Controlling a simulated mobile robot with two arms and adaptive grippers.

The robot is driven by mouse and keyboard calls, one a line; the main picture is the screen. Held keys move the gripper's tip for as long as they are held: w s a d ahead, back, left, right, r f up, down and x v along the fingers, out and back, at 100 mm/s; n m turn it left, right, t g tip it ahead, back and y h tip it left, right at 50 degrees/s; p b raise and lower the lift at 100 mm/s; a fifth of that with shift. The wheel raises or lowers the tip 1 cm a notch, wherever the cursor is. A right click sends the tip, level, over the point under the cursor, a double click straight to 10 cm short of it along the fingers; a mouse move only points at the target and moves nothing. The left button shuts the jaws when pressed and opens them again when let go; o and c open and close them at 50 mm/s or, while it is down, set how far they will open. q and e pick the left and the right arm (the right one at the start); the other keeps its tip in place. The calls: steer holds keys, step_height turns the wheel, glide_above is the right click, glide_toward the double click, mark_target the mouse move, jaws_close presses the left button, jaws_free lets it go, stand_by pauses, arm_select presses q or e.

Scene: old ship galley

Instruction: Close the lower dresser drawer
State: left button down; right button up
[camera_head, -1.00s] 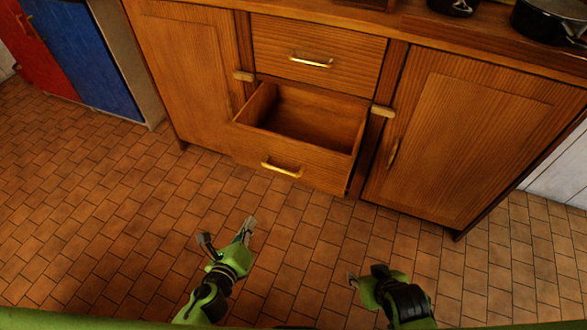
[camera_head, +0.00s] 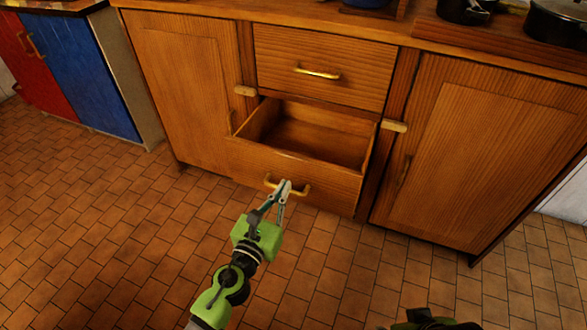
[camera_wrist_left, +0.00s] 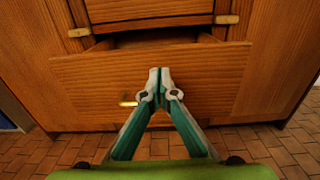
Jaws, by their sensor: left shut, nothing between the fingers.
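The lower dresser drawer (camera_head: 310,178) is pulled out, and its empty inside shows from above in the head view. Its front with a brass handle (camera_head: 303,192) faces me. My left gripper (camera_head: 286,184) is shut and empty, its fingertips at the handle in the head view. In the left wrist view the gripper (camera_wrist_left: 160,73) points at the drawer front (camera_wrist_left: 215,85), with the handle (camera_wrist_left: 127,100) just left of the fingers. Whether the tips touch the front I cannot tell. Only a part of my right arm shows at the bottom edge; its gripper's jaws are not visible.
The upper drawer (camera_head: 320,65) is shut. Dresser doors stand shut on the left (camera_head: 185,90) and right (camera_head: 480,150). Dark pots (camera_head: 557,25) stand on the top at right. A red and blue cabinet (camera_head: 85,75) is at far left. The tiled floor (camera_head: 120,240) in front is clear.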

mark_target(298, 164)
arm_select(q)
steer(key=x, duration=0.6)
steer(key=shift+w+d, duration=0.1)
steer(key=shift+w, duration=0.4)
arm_select(e)
steer(key=shift+s, duration=0.2)
